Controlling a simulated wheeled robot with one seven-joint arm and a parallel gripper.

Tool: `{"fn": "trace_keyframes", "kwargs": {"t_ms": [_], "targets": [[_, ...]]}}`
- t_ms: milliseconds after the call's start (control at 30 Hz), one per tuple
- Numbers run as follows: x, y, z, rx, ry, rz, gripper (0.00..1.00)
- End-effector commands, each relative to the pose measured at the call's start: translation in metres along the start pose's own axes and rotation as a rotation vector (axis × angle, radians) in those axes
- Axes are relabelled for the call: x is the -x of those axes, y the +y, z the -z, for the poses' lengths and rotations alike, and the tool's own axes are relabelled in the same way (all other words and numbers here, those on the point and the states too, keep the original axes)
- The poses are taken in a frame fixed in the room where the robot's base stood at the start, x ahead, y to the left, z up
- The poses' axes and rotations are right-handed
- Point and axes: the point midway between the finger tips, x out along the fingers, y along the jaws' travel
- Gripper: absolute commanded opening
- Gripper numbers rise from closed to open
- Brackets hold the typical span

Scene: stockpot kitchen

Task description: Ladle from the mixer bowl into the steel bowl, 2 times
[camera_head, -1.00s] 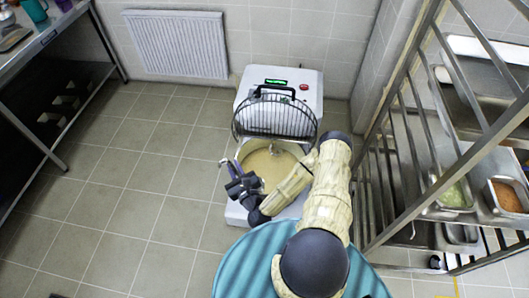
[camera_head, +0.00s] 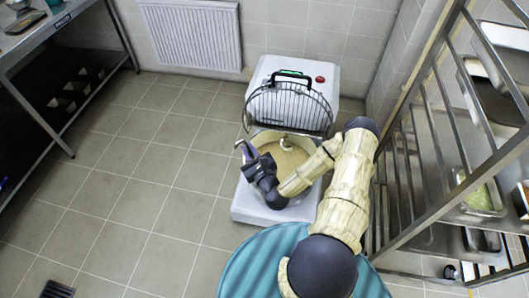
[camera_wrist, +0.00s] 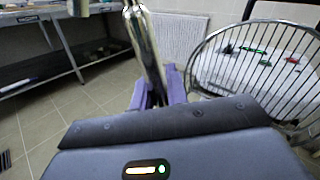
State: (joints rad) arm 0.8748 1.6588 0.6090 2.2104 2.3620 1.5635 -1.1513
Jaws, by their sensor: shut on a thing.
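The mixer bowl (camera_head: 254,137) sits on the white mixer in the head view, under its raised wire guard, with a tan mixture (camera_head: 288,155) inside. My gripper (camera_head: 247,154) is at the bowl's left front rim. In the wrist view its purple fingers (camera_wrist: 158,92) are shut on the shiny steel handle of the ladle (camera_wrist: 147,45), which extends up out of the picture. In the head view only a small piece of the handle shows; the ladle's cup is hidden or out of view. I cannot make out the steel bowl in either view.
The wire guard (camera_head: 290,107) stands close behind my gripper. A steel rack (camera_head: 415,170) with food trays stands at the right. A steel table (camera_head: 60,30) is at the upper left. The tiled floor (camera_head: 150,190) between table and mixer is clear.

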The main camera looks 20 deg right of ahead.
Motion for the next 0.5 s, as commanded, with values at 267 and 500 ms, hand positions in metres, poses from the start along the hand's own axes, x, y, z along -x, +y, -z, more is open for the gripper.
{"fn": "trace_keyframes", "kwargs": {"t_ms": [267,500], "targets": [[-0.027,-0.017,0.045,0.006,-0.018,-0.063,0.00],[-0.045,-0.032,0.074,0.007,-0.028,-0.114,0.00]]}}
